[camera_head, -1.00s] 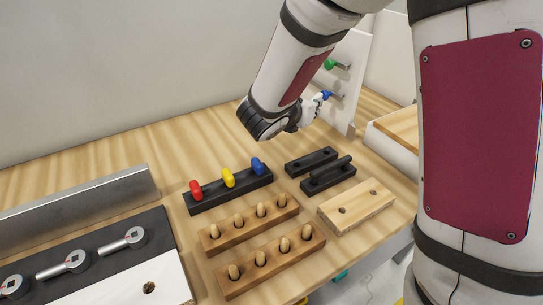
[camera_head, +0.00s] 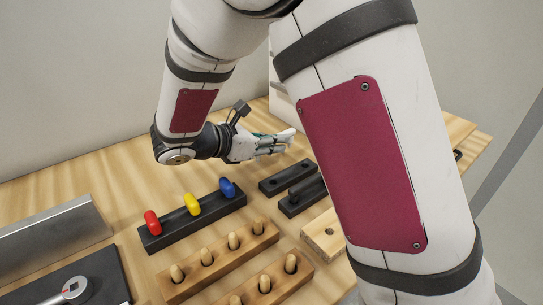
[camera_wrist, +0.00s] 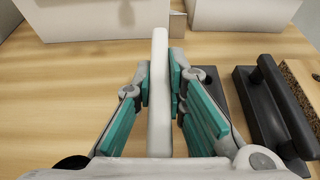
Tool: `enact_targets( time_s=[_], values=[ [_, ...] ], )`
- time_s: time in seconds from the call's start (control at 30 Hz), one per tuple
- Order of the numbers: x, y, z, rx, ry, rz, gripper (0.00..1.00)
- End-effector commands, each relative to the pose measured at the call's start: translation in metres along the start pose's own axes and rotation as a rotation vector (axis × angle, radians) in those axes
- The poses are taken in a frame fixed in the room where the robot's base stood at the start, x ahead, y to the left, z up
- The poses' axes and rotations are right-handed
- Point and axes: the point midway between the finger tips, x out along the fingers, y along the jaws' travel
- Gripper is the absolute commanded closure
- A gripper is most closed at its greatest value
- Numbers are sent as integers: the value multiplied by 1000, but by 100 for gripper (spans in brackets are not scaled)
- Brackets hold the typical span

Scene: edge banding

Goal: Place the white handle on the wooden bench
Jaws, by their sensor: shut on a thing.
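The white handle (camera_wrist: 159,120) is a long pale bar between the teal finger pads in the wrist view. My gripper (camera_wrist: 160,85) is shut on it, and the bar points away from the wrist. In the head view my gripper (camera_head: 275,145) is held over the far part of the wooden bench (camera_head: 60,180), stretched out to the right. The bench's bare wood also shows in the wrist view (camera_wrist: 50,100) below the handle. The gap between handle and bench is hard to judge.
A black rack (camera_head: 190,218) with red, yellow and blue knobs stands near my gripper. Black blocks (camera_head: 286,178) lie just in front of it. Wooden peg racks (camera_head: 220,262) are nearer. White box-like shapes (camera_wrist: 100,18) stand ahead in the wrist view. Bare bench lies left.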

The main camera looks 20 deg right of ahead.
Motion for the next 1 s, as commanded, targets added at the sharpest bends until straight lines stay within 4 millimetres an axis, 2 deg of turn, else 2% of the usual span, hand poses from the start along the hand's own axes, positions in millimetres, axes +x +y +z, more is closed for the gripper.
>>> enact_targets(
  time_s=[0.3,0.7,0.73,0.8,1.0],
  values=[
    [14,-1,-33,-3,0,0,100],
    [16,-1,-38,0,0,2,100],
    [16,-1,-38,0,0,2,85],
    [16,-1,-37,0,0,1,69],
    [16,-1,-37,0,0,1,67]
  ],
)
